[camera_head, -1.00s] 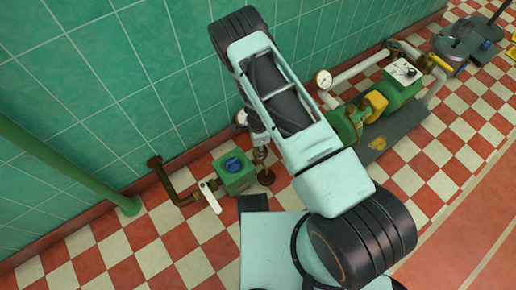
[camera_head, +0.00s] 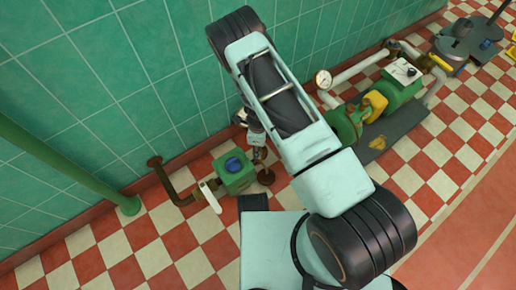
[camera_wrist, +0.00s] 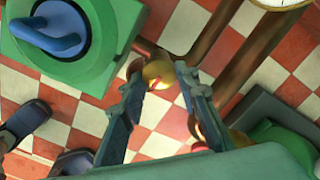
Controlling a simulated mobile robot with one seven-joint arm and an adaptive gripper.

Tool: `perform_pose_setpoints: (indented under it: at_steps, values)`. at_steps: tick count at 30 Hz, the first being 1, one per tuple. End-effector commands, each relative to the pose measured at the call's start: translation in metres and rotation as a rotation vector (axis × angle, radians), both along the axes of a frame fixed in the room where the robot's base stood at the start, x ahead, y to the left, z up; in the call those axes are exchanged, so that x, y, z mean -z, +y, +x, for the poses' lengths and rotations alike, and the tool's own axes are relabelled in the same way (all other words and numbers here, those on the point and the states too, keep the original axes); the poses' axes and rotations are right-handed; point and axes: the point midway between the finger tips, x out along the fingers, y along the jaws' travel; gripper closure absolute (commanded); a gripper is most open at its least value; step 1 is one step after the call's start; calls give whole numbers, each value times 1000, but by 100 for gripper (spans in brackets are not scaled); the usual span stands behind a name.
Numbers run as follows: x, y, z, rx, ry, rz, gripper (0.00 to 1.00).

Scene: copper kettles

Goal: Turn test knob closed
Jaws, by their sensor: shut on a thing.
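A small brass-yellow round knob (camera_wrist: 157,75) shows in the wrist view between the fingertips of my gripper (camera_wrist: 160,72). The fingers are shut on it. A reddish mark shows on its face. To its left is a green box (camera_wrist: 85,70) with a blue handle (camera_wrist: 50,36) on top. In the head view the box (camera_head: 236,181) and its blue handle (camera_head: 234,164) sit low by the tiled wall. My gripper (camera_head: 259,155) reaches down just right of the box there, and the knob cannot be made out.
A white lever (camera_head: 210,197) and a brown pipe (camera_head: 174,190) are left of the box. A brown round foot (camera_head: 266,177) is close to my gripper. Checkered floor is open in front.

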Motion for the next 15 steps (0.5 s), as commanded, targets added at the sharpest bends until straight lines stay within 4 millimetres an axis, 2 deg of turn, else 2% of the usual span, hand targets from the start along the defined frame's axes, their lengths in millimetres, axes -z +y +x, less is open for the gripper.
perform_pose_setpoints:
  at_steps: [8, 9, 13, 15]
  values:
    - [0, 0, 0, 4, -1, 0, 95]
    - [0, 0, 0, 4, -1, 0, 70]
    - [0, 0, 0, 3, -1, 0, 56]
    - [0, 0, 0, 2, 0, 0, 53]
